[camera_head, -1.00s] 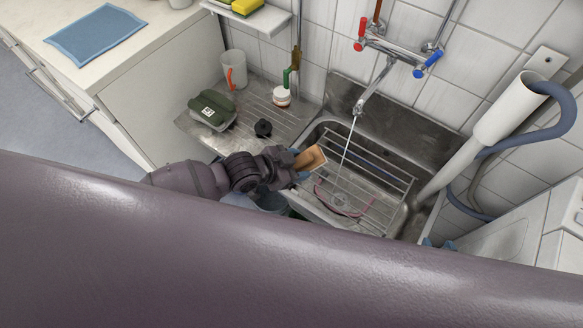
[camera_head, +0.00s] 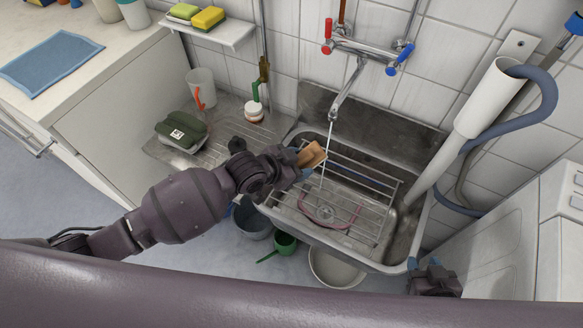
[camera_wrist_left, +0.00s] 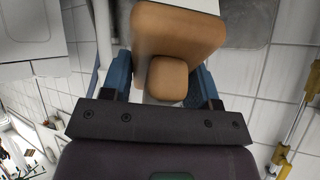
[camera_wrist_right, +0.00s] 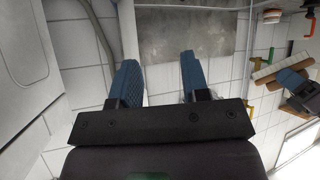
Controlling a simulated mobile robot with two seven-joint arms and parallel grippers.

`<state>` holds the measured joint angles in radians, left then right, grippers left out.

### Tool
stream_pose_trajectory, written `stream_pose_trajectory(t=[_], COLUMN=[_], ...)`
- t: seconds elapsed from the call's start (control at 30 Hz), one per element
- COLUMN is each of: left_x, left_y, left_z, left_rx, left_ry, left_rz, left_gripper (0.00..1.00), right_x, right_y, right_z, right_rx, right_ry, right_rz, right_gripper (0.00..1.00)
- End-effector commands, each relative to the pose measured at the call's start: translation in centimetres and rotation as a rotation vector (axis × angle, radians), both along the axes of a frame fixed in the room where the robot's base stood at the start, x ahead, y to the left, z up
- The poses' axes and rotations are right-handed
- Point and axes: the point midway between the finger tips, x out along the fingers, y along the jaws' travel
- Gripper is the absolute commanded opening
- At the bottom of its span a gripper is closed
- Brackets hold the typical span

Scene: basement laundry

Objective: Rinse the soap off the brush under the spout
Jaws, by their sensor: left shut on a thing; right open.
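The brush (camera_head: 312,154) has a tan wooden body. My left gripper (camera_head: 296,163) is shut on it, just left of the water stream in the head view. In the left wrist view the brush's wooden block and knob (camera_wrist_left: 168,78) sit between the blue fingers. The spout (camera_head: 341,103) runs a thin stream into the steel sink (camera_head: 415,222). The brush appears beside the stream; I cannot tell whether water touches it, and soap is not discernible. My right gripper (camera_wrist_right: 161,82) is open and empty; its arm shows by the washer in the head view (camera_head: 428,268).
A wire rack (camera_head: 372,200) with a pink loop (camera_head: 330,212) lies across the sink. A grey bucket (camera_head: 252,220) and white basin (camera_head: 335,270) are below. A white drain pipe (camera_head: 485,105) rises at right.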

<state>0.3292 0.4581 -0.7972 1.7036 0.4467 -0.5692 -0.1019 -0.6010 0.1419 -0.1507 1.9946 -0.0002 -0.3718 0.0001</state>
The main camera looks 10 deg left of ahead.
Motion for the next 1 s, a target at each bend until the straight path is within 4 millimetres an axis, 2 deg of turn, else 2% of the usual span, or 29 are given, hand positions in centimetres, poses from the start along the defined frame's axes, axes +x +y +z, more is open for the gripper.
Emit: stream_pose_trajectory(t=[0.5,1.0], left_x=[2.8,3.2], left_y=[-2.2,-2.5], left_z=[-0.7,-0.7], left_rx=[-0.001,-0.002], left_ry=[0.0,-0.001], left_rz=[0.0,0.0], left_gripper=[0.2,0.2], right_x=[0.6,0.5], right_y=[0.2,0.0], right_z=[-0.6,-0.6], right_rx=[0.0,-0.003], right_ry=[-0.005,-0.005], right_rz=[0.005,0.008], right_gripper=[0.42,0.42])
